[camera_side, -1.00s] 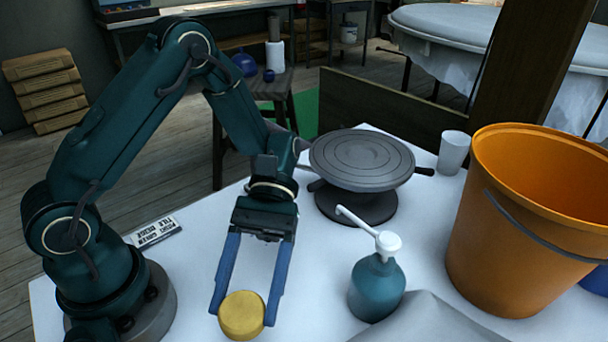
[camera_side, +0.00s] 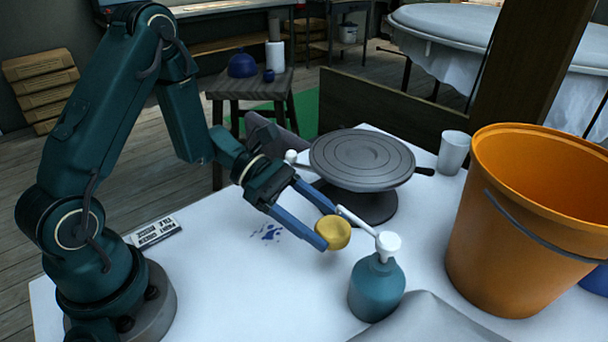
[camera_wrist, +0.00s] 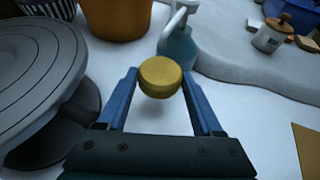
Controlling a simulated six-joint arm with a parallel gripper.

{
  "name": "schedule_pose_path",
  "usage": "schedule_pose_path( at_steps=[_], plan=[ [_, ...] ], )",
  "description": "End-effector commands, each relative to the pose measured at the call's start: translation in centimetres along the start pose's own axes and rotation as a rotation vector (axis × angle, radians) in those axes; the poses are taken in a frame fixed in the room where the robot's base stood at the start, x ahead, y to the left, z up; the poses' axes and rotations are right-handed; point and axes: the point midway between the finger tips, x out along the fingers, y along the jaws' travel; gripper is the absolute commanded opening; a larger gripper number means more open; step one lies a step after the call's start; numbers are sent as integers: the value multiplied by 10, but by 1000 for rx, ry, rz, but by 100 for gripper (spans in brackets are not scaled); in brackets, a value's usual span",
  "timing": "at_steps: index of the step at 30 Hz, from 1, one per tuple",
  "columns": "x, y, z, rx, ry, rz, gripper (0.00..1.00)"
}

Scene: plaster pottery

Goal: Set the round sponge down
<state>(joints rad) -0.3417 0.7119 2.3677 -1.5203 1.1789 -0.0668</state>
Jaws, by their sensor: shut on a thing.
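The round yellow sponge (camera_side: 332,232) is held between the blue fingers of my gripper (camera_side: 326,233). In the side view it is raised above the white table, just left of the pump bottle's spout. In the wrist view the sponge (camera_wrist: 160,77) sits between the two fingertips of my gripper (camera_wrist: 160,80), with the bottle behind it. My gripper is shut on the sponge, and its fingers point to the right and somewhat down in the side view.
A teal pump bottle (camera_side: 376,290) stands close to the sponge. A grey banding wheel (camera_side: 362,160) is behind it. A large orange bucket (camera_side: 520,230) stands at right, a white cup (camera_side: 453,153) at the back. Blue spots (camera_side: 270,233) mark the table (camera_side: 235,285), whose front left is mostly clear.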

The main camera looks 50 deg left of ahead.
Motion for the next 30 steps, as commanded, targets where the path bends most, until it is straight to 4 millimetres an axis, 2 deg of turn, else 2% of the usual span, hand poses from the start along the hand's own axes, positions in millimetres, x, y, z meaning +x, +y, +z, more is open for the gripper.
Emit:
schedule_pose_path(
  at_steps=[3,10,18,30],
  plan=[
    [6,-1,-14,-3,0,-3,16],
    [12,-1,-27,-1,0,-3,16],
    [23,-1,-55,-2,0,-4,16],
    [25,-1,-59,2,0,-3,16]
  ],
)
